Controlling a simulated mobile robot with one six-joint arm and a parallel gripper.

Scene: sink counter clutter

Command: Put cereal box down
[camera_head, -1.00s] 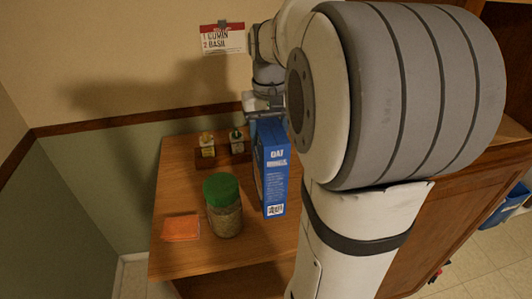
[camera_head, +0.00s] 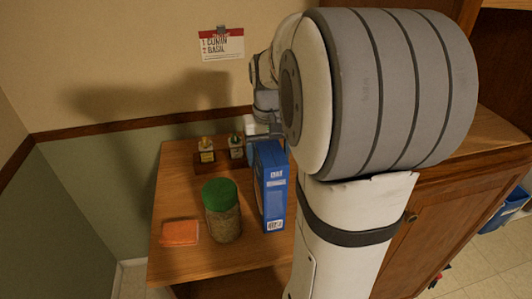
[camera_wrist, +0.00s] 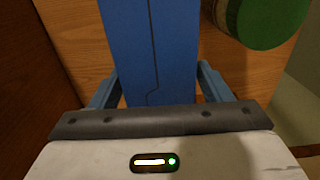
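The blue cereal box (camera_head: 272,192) stands upright on the wooden counter, or just above it; I cannot tell whether its bottom edge touches. My gripper (camera_wrist: 158,85) is above the box in the wrist view, with one finger against each side of it, and appears shut on it. The top of the box (camera_wrist: 145,45) fills the middle of the wrist view.
A green-lidded jar (camera_head: 222,210) stands close left of the box. An orange sponge (camera_head: 180,233) lies farther left. A wooden rack with two small bottles (camera_head: 206,168) is behind, near the wall. The wooden counter (camera_head: 180,262) is bare at the front left.

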